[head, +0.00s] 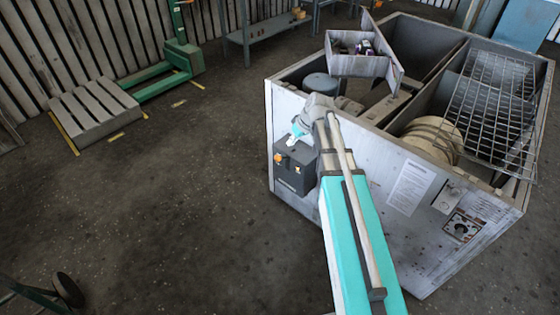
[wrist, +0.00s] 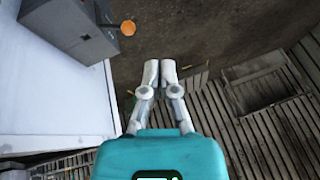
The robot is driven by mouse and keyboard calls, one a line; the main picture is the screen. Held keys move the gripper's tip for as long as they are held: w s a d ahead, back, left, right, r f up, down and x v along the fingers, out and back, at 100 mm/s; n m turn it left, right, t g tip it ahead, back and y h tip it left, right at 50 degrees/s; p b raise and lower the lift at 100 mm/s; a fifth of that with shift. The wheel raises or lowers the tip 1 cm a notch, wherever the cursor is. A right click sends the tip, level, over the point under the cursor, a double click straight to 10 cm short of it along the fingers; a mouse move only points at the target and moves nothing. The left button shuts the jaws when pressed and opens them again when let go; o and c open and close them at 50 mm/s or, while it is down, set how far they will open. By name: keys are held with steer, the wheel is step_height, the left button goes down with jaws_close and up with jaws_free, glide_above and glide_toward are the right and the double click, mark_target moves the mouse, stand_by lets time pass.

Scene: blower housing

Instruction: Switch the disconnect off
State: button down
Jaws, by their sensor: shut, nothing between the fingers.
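A dark grey box (head: 296,168) with an orange knob (head: 278,158) is mounted on the housing's front face, towards its left end; it looks like the disconnect. In the wrist view the box (wrist: 68,22) is at the upper left, and its orange knob (wrist: 128,28) sticks out to the right on a short shaft. My gripper (wrist: 160,72) is shut and empty. Its fingertips are apart from the knob, below and to the right of it in the wrist view. In the head view my gripper (head: 295,135) is small, just above the box, partly hidden by my wrist.
The open-topped blower housing (head: 410,235) has a wire grille (head: 500,90) on top and a paper notice (head: 407,188) on its face. A black dial plate (head: 462,227) sits at its right. A pallet (head: 95,110) lies far left. The floor left of the housing is clear.

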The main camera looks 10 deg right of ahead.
steer(key=w+d+f+n+t+y+b, duration=0.1)
steer(key=w+d+f+b, duration=0.2)
steer(key=w, duration=0.5)
steer(key=shift+w+d+n+t+y+b, duration=0.25)
steer(key=shift+d+n+t+y+b, duration=0.05)
steer(key=shift+n+t+b, duration=0.1)
steer(key=shift+f, duration=0.25)
steer(key=b, duration=0.8)
glide_above(280, 156)
steer(key=w, duration=0.2)
steer(key=f, duration=0.8)
steer(key=shift+s+d+f, duration=0.1)
steer(key=shift+s+d, duration=0.1)
steer(key=shift+s, duration=0.05)
steer(key=shift+s+a+f+b, duration=0.1)
steer(key=shift+s+f+b, duration=0.2)
steer(key=shift+f+b, duration=0.6)
steer(key=shift+s+f+b, duration=0.3)
steer(key=shift+f+b, duration=0.45)
steer(key=shift+b, duration=0.2)
